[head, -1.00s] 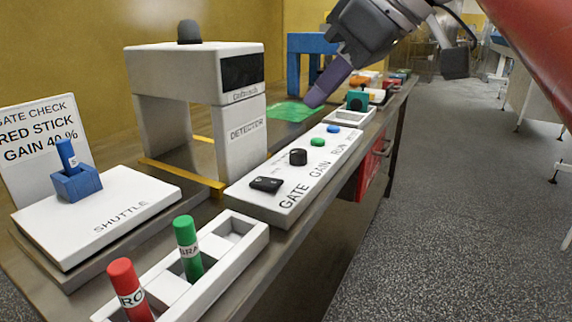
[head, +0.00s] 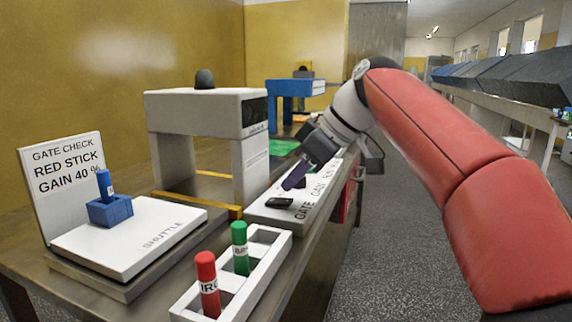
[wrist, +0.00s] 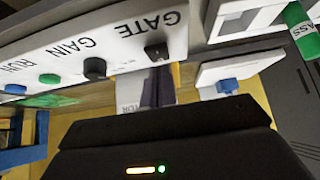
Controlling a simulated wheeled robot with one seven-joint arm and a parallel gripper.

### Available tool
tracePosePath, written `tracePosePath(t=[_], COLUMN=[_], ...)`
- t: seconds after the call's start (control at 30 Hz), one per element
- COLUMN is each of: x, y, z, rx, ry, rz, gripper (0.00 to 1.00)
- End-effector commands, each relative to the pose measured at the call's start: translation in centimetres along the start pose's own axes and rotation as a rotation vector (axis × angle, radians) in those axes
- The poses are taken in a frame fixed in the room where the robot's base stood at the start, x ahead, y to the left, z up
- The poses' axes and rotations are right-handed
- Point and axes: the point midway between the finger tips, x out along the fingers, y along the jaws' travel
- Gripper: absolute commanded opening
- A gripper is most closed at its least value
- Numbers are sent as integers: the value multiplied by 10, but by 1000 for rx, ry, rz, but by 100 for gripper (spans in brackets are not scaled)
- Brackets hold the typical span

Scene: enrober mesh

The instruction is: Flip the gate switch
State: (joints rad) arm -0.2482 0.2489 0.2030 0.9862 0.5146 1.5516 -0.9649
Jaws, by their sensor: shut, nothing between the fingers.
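The gate switch (head: 279,203) is a black rocker at the near end of the white control panel (head: 262,212), beside the printed word GATE. In the wrist view the switch (wrist: 157,51) sits under the upside-down GATE lettering. My gripper (head: 288,186) is shut and empty, its purple fingers pointing down at the panel. In the head view its tips are just above and behind the switch. In the wrist view the fingers (wrist: 160,85) show close to the switch; I cannot tell whether they touch it. The gripper hides part of the panel's controls in the head view.
A black knob (wrist: 95,68) and green button (wrist: 50,79) sit along the panel. The detector arch (head: 200,110) stands behind it. A white rack (head: 270,262) holds a red stick (head: 207,283) and a green stick (head: 240,247). A shuttle plate (head: 130,235) is at left.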

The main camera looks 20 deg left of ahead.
Motion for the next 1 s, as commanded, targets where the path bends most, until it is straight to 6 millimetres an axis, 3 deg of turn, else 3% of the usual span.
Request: tracePosePath(t=[0.2,1.0], x=[10,13], y=[3,4], z=[14,21], rx=[-4,-4], ry=[2,3], rz=[-1,-3], gripper=[0,0])
